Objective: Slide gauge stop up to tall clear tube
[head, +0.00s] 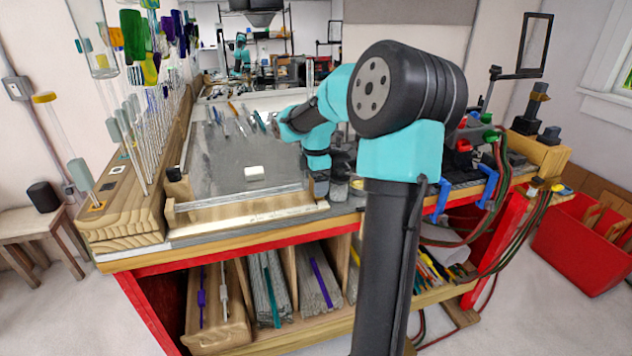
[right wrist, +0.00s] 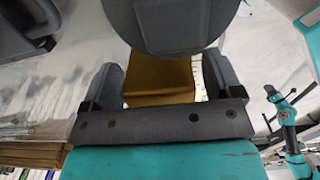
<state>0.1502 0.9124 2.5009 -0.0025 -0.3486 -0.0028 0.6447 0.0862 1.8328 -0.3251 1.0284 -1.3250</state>
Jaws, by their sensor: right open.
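My right gripper (right wrist: 160,70) is open in the right wrist view, one dark finger at each side. A brown-gold block (right wrist: 160,82) shows between or beyond the fingers; I cannot tell whether they touch it. In the head view my right arm hides most of this gripper. A tall clear tube with a yellow top (head: 55,125) stands at the far left, with a grey block (head: 80,174) low beside it. A small white block (head: 254,173) lies on the grey plate. I cannot tell which block is the gauge stop. My left gripper is not in view.
Several thin rods stand in the wooden rack (head: 125,215) at left. More rods lie at the back of the grey plate (head: 225,165), whose middle is mostly bare. Hoses and fittings crowd the right of the bench. A red bin (head: 585,245) stands right.

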